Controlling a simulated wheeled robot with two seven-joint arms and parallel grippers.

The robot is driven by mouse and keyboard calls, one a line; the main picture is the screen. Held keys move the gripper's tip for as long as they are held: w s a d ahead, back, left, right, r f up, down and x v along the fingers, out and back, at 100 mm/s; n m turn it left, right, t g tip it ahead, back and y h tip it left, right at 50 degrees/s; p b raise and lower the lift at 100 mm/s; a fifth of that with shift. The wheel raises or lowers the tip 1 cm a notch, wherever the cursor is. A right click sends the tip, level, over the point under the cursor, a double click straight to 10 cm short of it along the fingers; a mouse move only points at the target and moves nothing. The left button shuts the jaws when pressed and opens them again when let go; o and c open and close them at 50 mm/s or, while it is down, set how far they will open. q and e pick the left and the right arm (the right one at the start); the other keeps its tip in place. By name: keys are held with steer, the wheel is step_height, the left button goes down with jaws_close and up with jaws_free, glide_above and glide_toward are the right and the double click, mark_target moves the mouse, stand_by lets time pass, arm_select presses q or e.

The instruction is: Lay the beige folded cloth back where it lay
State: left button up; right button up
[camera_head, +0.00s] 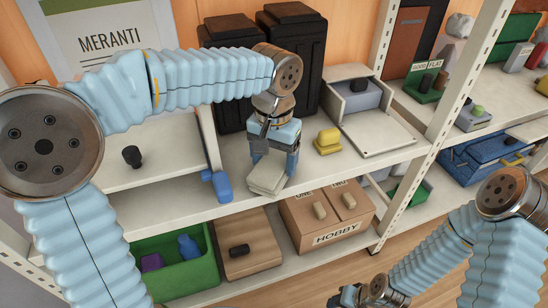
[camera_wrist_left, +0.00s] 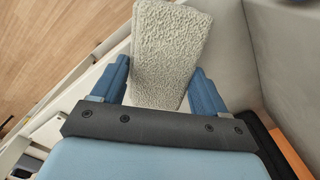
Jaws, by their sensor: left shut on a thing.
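The beige folded cloth (camera_head: 268,177) is between the fingers of my left gripper (camera_head: 273,165), at the front part of the upper shelf in the head view. In the left wrist view the cloth (camera_wrist_left: 168,55) has a rough, pale surface and extends beyond the fingertips of my left gripper (camera_wrist_left: 162,85). My left gripper is shut on it. I cannot tell whether the cloth touches the shelf board. My right gripper (camera_head: 350,298) shows only in part at the bottom edge of the head view, and its fingers are unclear.
A yellow block (camera_head: 327,141) and an open grey box (camera_head: 362,97) stand to the right on the shelf (camera_head: 240,184). A blue object (camera_head: 217,185) is to the left, black bins (camera_head: 232,62) behind. Below are a green crate (camera_head: 175,279) and a HOBBY box (camera_head: 330,238).

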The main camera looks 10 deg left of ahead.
arm_select(q)
steer(key=shift+f+b, duration=0.35)
steer(key=shift+f, duration=0.2)
steer(key=o, duration=1)
steer(key=shift+c, duration=0.2)
step_height(320, 180, up, 14)
steer(key=p, duration=0.2)
